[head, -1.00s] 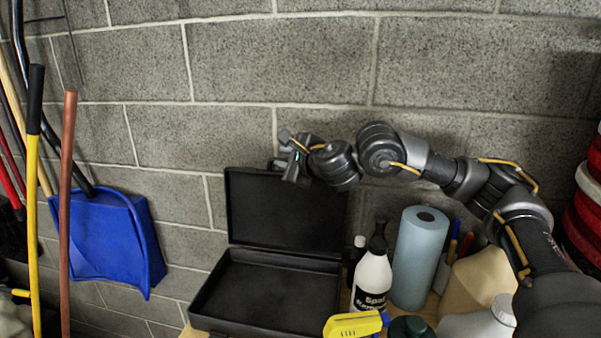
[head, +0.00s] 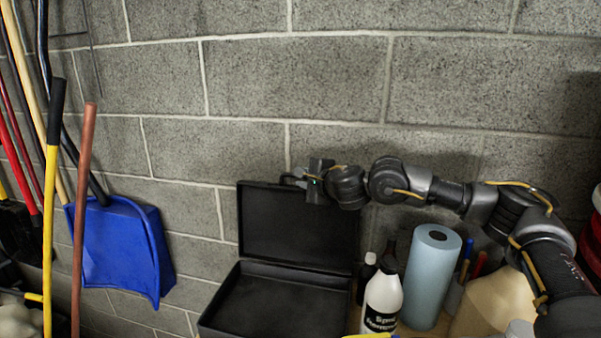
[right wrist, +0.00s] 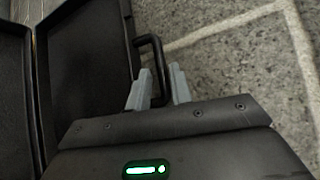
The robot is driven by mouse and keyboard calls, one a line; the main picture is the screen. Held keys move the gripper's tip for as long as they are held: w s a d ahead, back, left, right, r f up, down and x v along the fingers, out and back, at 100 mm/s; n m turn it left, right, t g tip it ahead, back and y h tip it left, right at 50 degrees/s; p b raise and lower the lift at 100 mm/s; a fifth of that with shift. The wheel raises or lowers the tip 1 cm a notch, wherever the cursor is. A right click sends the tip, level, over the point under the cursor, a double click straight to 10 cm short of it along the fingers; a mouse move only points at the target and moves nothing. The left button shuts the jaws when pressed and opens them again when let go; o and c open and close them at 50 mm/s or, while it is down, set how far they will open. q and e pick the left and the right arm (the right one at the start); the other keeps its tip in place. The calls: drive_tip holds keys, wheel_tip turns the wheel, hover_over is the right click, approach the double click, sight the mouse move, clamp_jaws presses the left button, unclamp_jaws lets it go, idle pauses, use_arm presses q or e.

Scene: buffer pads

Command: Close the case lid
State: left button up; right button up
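The black case stands open, its base (head: 275,305) flat and its lid (head: 297,230) raised upright near the wall. The lid fills the left of the right wrist view (right wrist: 88,75). A black handle (right wrist: 148,40) sticks out from the lid's edge there. My right gripper (head: 294,180) is at the lid's top edge in the head view. In the right wrist view its two grey fingers (right wrist: 159,86) are apart, with part of the handle between them; firm contact is not visible. My left gripper is not in view.
A white bottle (head: 382,300), a blue paper roll (head: 432,277) and a beige container (head: 490,300) stand right of the case. A blue dustpan (head: 122,250) and several long handles are at the left. A block wall (head: 340,80) is close behind the lid.

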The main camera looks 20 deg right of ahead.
drive_tip(key=shift+x, duration=1.1)
clamp_jaws()
